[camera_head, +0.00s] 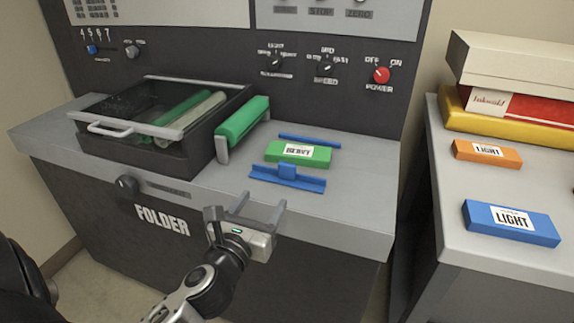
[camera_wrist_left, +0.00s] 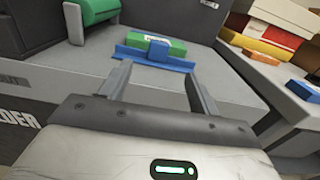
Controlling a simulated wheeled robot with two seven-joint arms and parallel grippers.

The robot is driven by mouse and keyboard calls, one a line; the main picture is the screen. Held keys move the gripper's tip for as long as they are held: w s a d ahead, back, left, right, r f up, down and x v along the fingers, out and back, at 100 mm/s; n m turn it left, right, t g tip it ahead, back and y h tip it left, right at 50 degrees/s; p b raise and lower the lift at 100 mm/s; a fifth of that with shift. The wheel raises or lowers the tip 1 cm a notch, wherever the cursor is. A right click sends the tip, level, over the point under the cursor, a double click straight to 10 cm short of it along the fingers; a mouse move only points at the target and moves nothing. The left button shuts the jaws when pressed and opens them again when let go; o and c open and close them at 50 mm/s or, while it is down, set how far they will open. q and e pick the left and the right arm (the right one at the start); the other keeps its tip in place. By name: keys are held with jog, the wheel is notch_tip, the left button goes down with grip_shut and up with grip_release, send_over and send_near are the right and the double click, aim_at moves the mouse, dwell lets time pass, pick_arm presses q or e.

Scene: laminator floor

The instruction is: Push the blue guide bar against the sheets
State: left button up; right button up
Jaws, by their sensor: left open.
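The blue guide bar (camera_head: 288,177), with a raised block at its middle, lies on the grey machine top near the front edge. In the left wrist view, the blue guide bar (camera_wrist_left: 157,56) is ahead of the fingers. A green pack labelled HEAVY (camera_head: 298,153) lies just behind it; I cannot tell whether they touch. A thin blue strip (camera_head: 309,141) lies behind the pack. No loose sheets are clearly seen. My left gripper (camera_head: 260,207) is open and empty at the machine's front edge, in front of the bar and apart from it. My right gripper is not in view.
A black tray with a clear lid (camera_head: 134,147) and a green roller (camera_head: 242,121) stand to the left. A control panel with a red power knob (camera_head: 381,75) rises behind. A side table at right holds orange (camera_head: 487,154) and blue (camera_head: 511,223) LIGHT packs.

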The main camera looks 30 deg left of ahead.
aim_at(286, 165)
pick_arm(q)
jog(key=x, duration=1.5)
jog(key=shift+w+d+p, duration=0.1)
jog(key=shift+w+p, duration=0.05)
jog(key=shift+p, duration=0.25)
